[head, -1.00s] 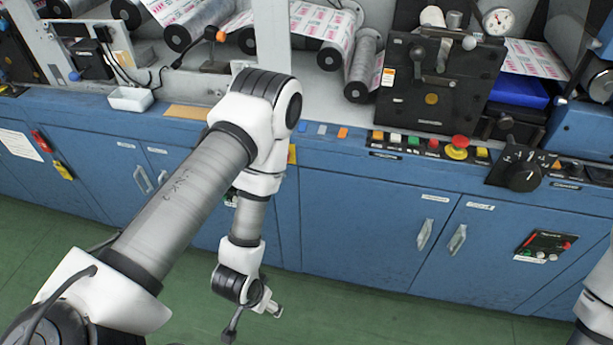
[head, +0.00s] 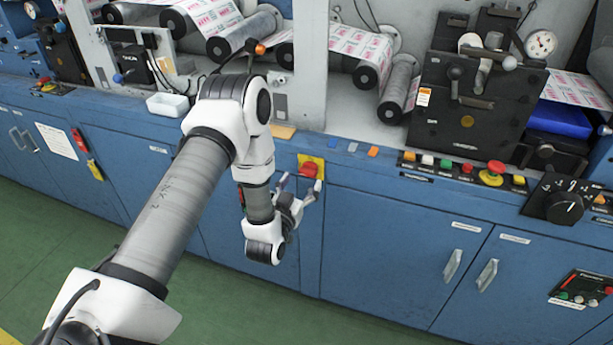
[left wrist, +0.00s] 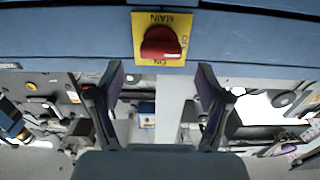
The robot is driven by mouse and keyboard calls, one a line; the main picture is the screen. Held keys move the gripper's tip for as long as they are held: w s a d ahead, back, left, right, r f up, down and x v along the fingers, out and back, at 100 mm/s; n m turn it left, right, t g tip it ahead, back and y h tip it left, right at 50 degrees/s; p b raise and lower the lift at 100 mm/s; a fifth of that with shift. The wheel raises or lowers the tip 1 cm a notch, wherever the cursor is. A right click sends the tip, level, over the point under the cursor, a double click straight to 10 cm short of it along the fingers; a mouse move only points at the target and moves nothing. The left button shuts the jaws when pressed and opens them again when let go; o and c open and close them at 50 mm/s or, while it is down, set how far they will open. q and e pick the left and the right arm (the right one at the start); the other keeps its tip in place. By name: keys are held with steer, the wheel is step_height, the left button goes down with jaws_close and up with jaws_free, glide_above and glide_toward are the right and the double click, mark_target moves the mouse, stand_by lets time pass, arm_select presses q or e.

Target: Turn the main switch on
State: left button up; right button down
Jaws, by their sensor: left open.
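The main switch is a red rotary knob (head: 310,169) on a yellow plate (head: 318,158) on the blue cabinet front. In the left wrist view the knob (left wrist: 161,43) shows close up, upside down, with MAIN, OFF and ON marked on its plate (left wrist: 146,19). Its handle lies crosswise, towards the OFF mark. My left gripper (head: 299,184) is open and empty just in front of the plate, slightly below the knob in the head view. In the left wrist view its fingers (left wrist: 161,72) are spread apart and the knob lies beyond them, between their lines. My right gripper is out of view.
To the right on the ledge are several coloured buttons and a red emergency button (head: 495,168). A black rotary dial (head: 565,207) sits further right. A white tray (head: 167,105) stands on the ledge to the left. Cabinet door handles (head: 453,265) stick out at lower right.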

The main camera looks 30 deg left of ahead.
mark_target(306, 174)
arm_select(q)
steer(key=x, duration=0.4)
steer(key=shift+w+f, duration=0.1)
steer(key=shift+f, duration=0.05)
steer(key=shift+c, duration=0.3)
steer(key=c, duration=1.1)
